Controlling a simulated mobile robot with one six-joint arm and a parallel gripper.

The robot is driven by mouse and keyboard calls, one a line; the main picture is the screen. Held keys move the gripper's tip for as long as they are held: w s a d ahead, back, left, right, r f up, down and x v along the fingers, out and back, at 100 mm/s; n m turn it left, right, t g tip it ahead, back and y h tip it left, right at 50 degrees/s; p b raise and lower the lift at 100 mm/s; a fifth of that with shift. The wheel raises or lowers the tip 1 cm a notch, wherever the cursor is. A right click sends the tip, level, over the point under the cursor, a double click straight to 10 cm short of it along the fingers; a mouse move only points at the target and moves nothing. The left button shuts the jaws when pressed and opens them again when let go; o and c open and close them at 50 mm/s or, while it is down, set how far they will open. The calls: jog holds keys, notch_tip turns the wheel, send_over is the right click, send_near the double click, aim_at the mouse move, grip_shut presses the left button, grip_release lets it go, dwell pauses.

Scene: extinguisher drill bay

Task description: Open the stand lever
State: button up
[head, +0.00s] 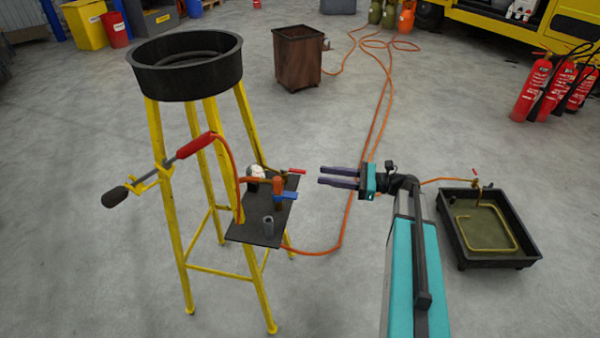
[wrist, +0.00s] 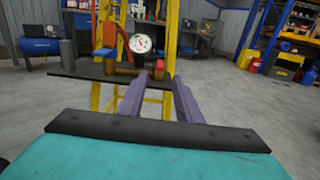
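The yellow stand (head: 170,220) carries a dark shelf (head: 250,230) with valve fittings. A short blue lever (head: 285,196) sits beside an orange upright fitting (head: 278,186) on the shelf. A small red handle (head: 297,171) shows at the shelf's far end. I cannot tell which of these is the stand lever. In the wrist view the shelf (wrist: 90,75), a white gauge (wrist: 140,43) and the orange fitting (wrist: 109,33) are left of centre. My gripper (head: 321,176) is open and empty, right of the shelf and apart from it; its fingers also show in the wrist view (wrist: 167,84).
A round black pan (head: 185,85) tops the stand. A red-gripped torch (head: 185,150) is clipped to its leg. An orange hose (head: 340,235) runs over the floor. A black tray (head: 495,250) lies right, a rusty bin (head: 297,62) behind. Floor around is mostly clear.

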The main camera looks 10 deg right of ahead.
aim_at(300, 170)
jog(key=shift+x, duration=4.75)
jog(key=shift+c, duration=0.4)
grip_shut()
